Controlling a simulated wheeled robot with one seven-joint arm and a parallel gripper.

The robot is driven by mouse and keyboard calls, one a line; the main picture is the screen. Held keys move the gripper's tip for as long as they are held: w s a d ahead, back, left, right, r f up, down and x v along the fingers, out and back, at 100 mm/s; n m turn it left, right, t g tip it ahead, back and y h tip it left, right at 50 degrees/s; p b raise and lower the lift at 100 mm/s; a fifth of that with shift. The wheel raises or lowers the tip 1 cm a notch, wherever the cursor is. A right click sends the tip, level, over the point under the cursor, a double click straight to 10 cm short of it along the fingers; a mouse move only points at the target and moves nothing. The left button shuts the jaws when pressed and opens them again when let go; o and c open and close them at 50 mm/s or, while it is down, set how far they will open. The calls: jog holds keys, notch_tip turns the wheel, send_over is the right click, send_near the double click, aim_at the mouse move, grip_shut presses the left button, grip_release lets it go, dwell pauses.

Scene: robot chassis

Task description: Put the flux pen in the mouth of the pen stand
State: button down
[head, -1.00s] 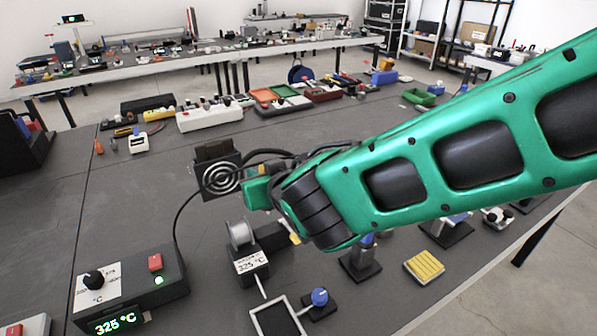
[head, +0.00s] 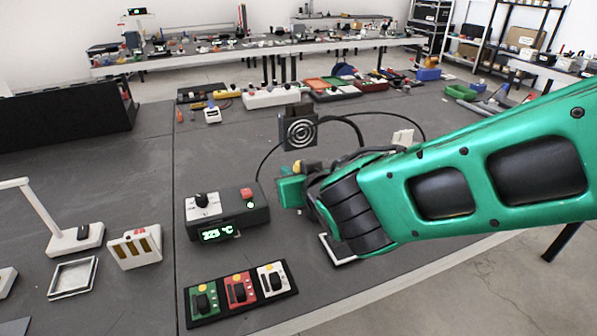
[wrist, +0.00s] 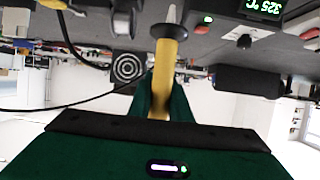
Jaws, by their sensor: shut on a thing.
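My gripper (wrist: 160,95) is shut on a yellow pen-shaped thing (wrist: 170,72) with a pale pointed tip, taken to be the flux pen. In the wrist view, which looks upside down, the pen sticks out from between the green fingers. In the head view my gripper (head: 290,190) is above the table, right of the control box, with the fingertips and pen mostly hidden. I cannot pick out the pen stand with certainty. A white block with dark yellow slots (head: 135,248) stands at the lower left, well apart from my gripper.
The control box (head: 228,213) with a green display sits left of my gripper. A panel of three coloured switches (head: 240,292) is at the front. A ringed target plate (head: 300,130) stands behind my gripper. A white lamp-like stand (head: 75,238) is at left. The left-middle table is clear.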

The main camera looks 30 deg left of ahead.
jog(key=w+d+f+m+t+h, duration=0.1)
jog(key=w+d+f+m+h, duration=0.2)
jog(key=d, duration=1.6)
jog(key=w+d+f+m+t+h, duration=0.1)
jog(key=w+d+f+m+h, duration=0.2)
jog(key=w+d, duration=0.9)
jog(key=w+d+f+m+t+h, duration=0.1)
jog(key=w+d+f+m+h, duration=0.3)
jog(key=d, duration=2.2)
jog(key=w+m+h, duration=0.2)
jog(key=w+h, duration=0.1)
jog(key=h, duration=0.1)
jog(key=shift+w+d+m+t, duration=0.3)
jog(key=shift+d+m+t, duration=0.05)
jog(key=shift+m+t, duration=0.05)
jog(key=shift+s, duration=0.1)
